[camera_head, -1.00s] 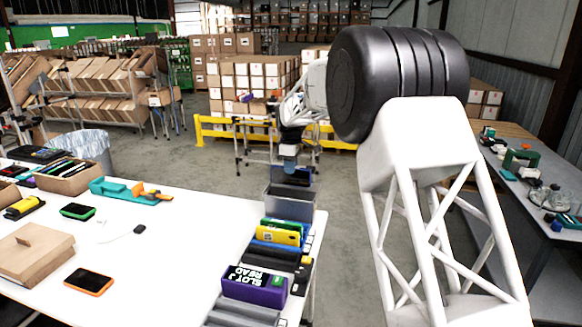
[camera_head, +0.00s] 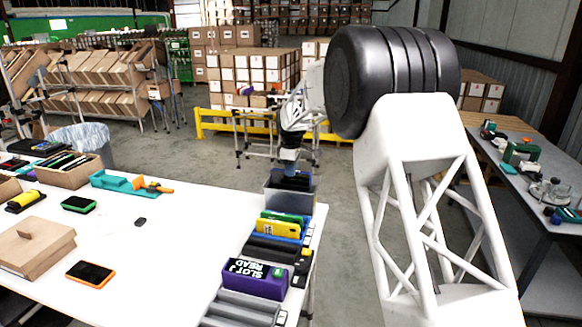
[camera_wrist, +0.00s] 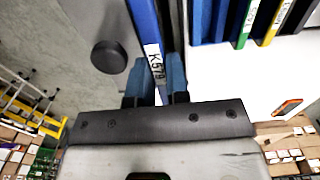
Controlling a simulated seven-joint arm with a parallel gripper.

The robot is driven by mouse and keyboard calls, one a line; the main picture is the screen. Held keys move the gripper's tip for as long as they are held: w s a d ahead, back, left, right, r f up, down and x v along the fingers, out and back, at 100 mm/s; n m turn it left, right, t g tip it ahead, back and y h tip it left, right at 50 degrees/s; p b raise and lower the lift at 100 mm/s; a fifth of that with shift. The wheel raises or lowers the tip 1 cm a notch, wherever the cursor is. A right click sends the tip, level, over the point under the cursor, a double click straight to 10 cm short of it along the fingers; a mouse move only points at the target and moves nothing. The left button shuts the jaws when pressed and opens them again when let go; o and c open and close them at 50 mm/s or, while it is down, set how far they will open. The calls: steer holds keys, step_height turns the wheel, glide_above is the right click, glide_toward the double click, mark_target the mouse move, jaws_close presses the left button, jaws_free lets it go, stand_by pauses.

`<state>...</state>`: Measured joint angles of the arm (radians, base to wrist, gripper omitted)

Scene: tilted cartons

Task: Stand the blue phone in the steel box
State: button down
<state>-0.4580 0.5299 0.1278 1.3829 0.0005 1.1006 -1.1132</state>
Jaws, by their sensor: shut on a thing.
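The steel box (camera_head: 290,200) is a grey open-topped bin at the far right corner of the white table in the head view. My gripper (camera_head: 289,165) is above it, pointing down, shut on the blue phone (camera_head: 291,182). The phone is upright, with its lower part hidden behind the box's front wall. I cannot tell whether it touches the bottom. In the wrist view the phone (camera_wrist: 146,28) is seen edge-on, with a white label reading K579, between the two blue fingers of my gripper (camera_wrist: 158,88).
A row of upright yellow, green, blue and black items (camera_head: 278,228) stands in front of the box, then a purple box (camera_head: 255,279) and grey slots (camera_head: 240,310). An orange-edged phone (camera_head: 90,273) lies on the white table (camera_head: 165,275), whose middle is mostly clear.

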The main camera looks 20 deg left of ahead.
mark_target(291, 187)
steer(key=shift+f, duration=3.55)
steer(key=c, duration=1)
jaws_free()
steer(key=shift+r, duration=0.1)
